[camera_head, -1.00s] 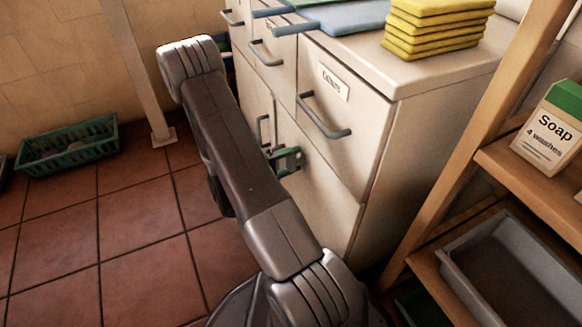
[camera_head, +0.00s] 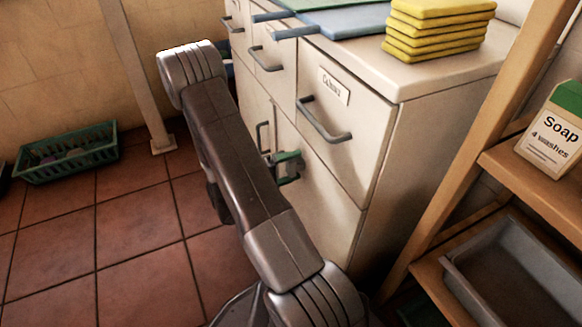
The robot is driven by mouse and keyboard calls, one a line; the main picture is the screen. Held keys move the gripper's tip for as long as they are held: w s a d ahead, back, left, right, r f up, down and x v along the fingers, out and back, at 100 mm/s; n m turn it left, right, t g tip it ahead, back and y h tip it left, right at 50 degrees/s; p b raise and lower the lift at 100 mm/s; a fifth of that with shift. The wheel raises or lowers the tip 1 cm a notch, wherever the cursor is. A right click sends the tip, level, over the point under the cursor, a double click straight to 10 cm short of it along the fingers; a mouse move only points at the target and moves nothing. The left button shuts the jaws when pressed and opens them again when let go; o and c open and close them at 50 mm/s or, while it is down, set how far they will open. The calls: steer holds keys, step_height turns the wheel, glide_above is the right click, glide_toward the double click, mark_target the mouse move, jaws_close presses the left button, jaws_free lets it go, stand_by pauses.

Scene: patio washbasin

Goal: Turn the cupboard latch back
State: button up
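The cupboard (camera_head: 325,205) is the cream lower part of the cabinet, below the drawers. A small green and dark grey fitting (camera_head: 289,157), which looks like the latch, sits on its front beside a grey upright handle (camera_head: 262,136). My arm crosses in front of the cupboard and covers the fitting's left side. The latch's exact turn is too small and too covered to tell.
Drawers with grey bar handles (camera_head: 322,122) are above the cupboard. Folded yellow cloths (camera_head: 437,28) lie on top. A wooden shelf (camera_head: 535,185) with a soap box (camera_head: 556,130) and grey tray (camera_head: 520,275) stands close on the right. A green basket (camera_head: 68,160) is on the open tiled floor at left.

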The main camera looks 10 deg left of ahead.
steer(key=p+v, duration=0.3)
steer(key=v, duration=1)
steer(key=shift+s+a, duration=0.25)
steer(key=shift+a, duration=0.1)
steer(key=shift+d, duration=0.1)
steer(key=b+x, duration=0.3)
steer(key=x, duration=1)
steer(key=shift+w+d, duration=0.25)
steer(key=shift+w, duration=0.05)
steer(key=shift+a, duration=0.1)
